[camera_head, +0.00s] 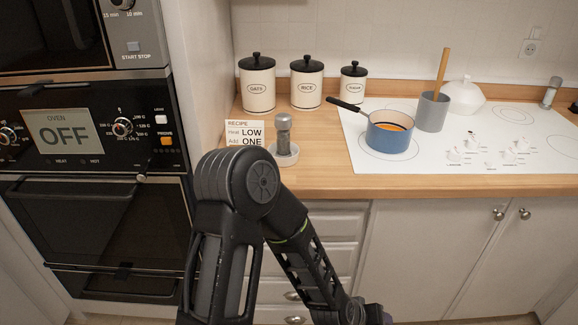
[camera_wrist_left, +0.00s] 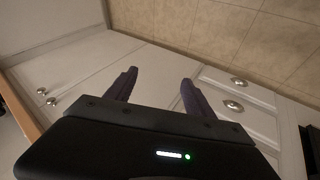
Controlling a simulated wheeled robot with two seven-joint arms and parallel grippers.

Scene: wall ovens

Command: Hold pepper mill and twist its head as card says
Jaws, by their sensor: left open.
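The pepper mill (camera_head: 283,138) has a grey head and a darker, see-through-looking body. My left gripper (camera_wrist_left: 160,78) is open and empty in the left wrist view, in front of white cabinet fronts. In the head view only a bit of it shows at the bottom edge, below the counter and apart from the mill. My right gripper is not in view.
A blue pot (camera_head: 389,137) with orange contents sits on the white hob (camera_head: 350,150). Three canisters (camera_head: 306,88) line the back. The oven (camera_head: 90,135) at the left reads OFF. Closed drawers (camera_head: 335,225) are below the counter.

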